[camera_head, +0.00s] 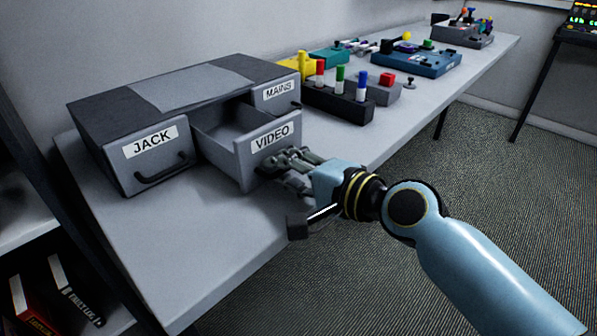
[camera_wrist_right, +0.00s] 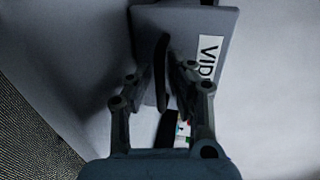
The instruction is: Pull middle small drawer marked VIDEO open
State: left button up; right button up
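The VIDEO drawer (camera_head: 262,148) is the middle one of a grey cabinet (camera_head: 112,110) and stands well pulled out, its empty-looking inside showing. My right gripper (camera_head: 280,165) is at the front of this drawer, with its fingers on either side of the dark handle (camera_wrist_right: 162,72) in the right wrist view. The drawer front with its label (camera_wrist_right: 209,60) lies just beyond the fingertips. The fingers look apart, and I cannot tell whether they touch the handle. My left gripper is not in view.
The JACK drawer (camera_head: 152,160) and the MAINS drawer (camera_head: 278,92) are shut. A dark rack with coloured markers (camera_head: 338,102) stands right of the cabinet. Bare tabletop (camera_head: 200,235) lies in front of the drawers.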

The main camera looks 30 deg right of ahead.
jog(key=v, duration=1.1)
jog(key=shift+s, duration=0.35)
jog(key=shift+d, duration=0.1)
jog(key=s+d+f+n+g+h, duration=0.2)
jog(key=s+d+f, duration=0.1)
jog(key=f, duration=0.8)
jog(key=s+d+f+n+g+h, duration=0.1)
jog(key=s+d+f+n+g, duration=0.2)
jog(key=f, duration=0.8)
jog(key=s+d+f+n+g+h, duration=0.1)
jog(key=s+d+f+g+h, duration=0.2)
jog(key=f, duration=0.8)
jog(key=s+f+n+g, duration=0.3)
jog(key=s+f, duration=0.5)
jog(key=s, duration=0.4)
jog(key=s+f+n+g, duration=0.2)
jog(key=s+f+n, duration=0.3)
jog(key=s, duration=0.8)
notch_tip(320, 180, down, 3)
jog(key=shift+s+a+f+g, duration=0.1)
jog(key=shift+s+a+g, duration=0.2)
jog(key=shift+g, duration=0.1)
